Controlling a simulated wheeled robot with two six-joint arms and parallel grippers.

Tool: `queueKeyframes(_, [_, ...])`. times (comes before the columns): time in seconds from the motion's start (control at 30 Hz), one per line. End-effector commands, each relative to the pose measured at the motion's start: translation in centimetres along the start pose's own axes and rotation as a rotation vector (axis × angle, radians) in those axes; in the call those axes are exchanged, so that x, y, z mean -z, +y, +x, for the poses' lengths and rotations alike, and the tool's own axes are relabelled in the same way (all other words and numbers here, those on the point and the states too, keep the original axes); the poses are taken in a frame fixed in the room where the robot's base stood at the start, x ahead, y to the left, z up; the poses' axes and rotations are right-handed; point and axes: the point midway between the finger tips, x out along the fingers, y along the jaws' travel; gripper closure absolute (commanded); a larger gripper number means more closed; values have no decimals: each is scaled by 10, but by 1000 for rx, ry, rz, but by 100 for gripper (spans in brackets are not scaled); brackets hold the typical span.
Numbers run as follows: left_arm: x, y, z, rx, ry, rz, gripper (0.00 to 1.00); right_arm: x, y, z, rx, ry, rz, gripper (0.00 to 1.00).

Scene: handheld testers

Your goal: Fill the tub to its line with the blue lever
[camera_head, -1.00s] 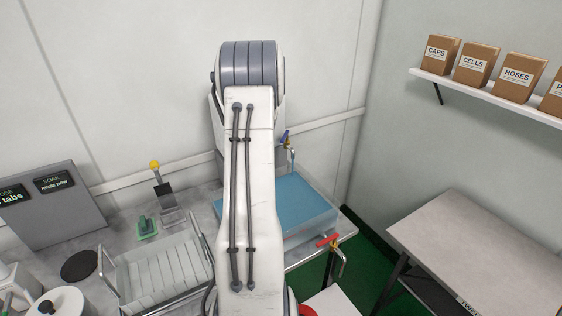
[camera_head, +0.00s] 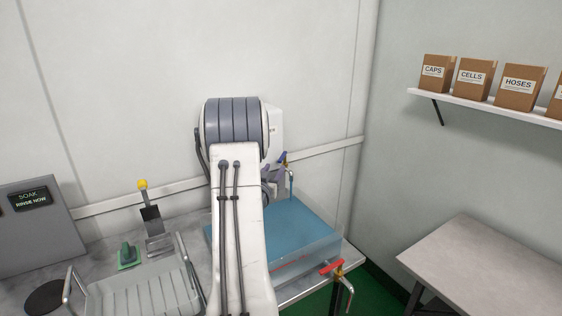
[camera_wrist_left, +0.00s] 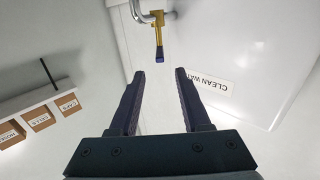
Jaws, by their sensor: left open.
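The clear tub (camera_head: 332,238) stands on the bench and holds blue water (camera_head: 285,222). A short red line (camera_head: 291,264) shows on its front wall; I cannot tell the water level against it. The blue lever (camera_head: 282,157) sits on the tap above the tub's back edge. In the left wrist view the lever (camera_wrist_left: 159,55) is yellow with a blue tip, just beyond and between my fingertips. My left gripper (camera_wrist_left: 159,74) is open and empty; in the head view it (camera_head: 272,176) is beside the tap, partly hidden by my arm. My right gripper is out of view.
A red-handled tap (camera_head: 331,267) is at the tub's front right. A rack (camera_head: 145,290), a yellow-knobbed lever stand (camera_head: 152,220) and a grey sign box (camera_head: 35,228) stand left. A side table (camera_head: 490,265) is clear. A "CLEAN WA" label (camera_wrist_left: 211,85) is beside the tap.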

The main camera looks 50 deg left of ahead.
Motion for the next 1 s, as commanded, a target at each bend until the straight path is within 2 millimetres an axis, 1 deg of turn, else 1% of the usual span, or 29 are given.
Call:
queueKeyframes(0.03, [2, 1, 9, -2, 0, 0, 52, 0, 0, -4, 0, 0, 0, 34])
queueKeyframes(0.2, [2, 1, 43, -1, 0, 0, 52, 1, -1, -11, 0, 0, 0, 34])
queueKeyframes(0.4, [1, 0, 74, 0, -1, 1, 52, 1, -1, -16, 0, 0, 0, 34])
queueKeyframes(0.5, [1, 0, 84, 1, -1, 1, 52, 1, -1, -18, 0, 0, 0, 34])
queueKeyframes(0.6, [0, 0, 89, 1, -3, 1, 52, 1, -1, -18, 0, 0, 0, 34])
queueKeyframes(0.9, [0, 0, 90, 2, -2, 1, 52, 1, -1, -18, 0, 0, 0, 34])
queueKeyframes(0.97, [0, 0, 90, 2, -2, 1, 75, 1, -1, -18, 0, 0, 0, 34])
queueKeyframes(1.0, [0, 0, 90, 2, -2, 1, 91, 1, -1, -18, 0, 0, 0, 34])
